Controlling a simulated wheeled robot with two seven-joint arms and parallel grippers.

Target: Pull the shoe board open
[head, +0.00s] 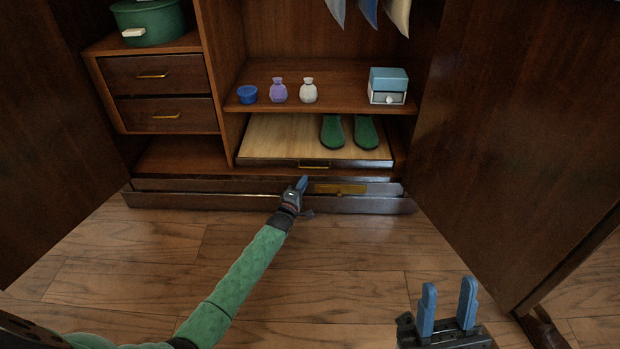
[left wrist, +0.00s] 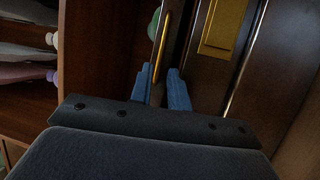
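The shoe board (head: 270,136) is a light wooden panel with a dark front edge, low in the armoire. A brass handle (head: 314,166) is on its front edge. My left gripper (head: 302,183) is just in front of and below the handle. In the left wrist view the blue fingers (left wrist: 160,78) are apart, and the brass handle bar (left wrist: 164,48) lines up with the gap between them. I cannot tell whether they touch it. My right gripper (head: 447,300) is open and empty above the floor at the lower right.
Green slippers (head: 332,132) rest on the board. A brass plate (head: 340,188) is on the base below. The shelf above holds a blue bowl (head: 247,94), two small vases (head: 279,91) and a box (head: 388,85). Open doors flank both sides; the floor (head: 350,255) in front is clear.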

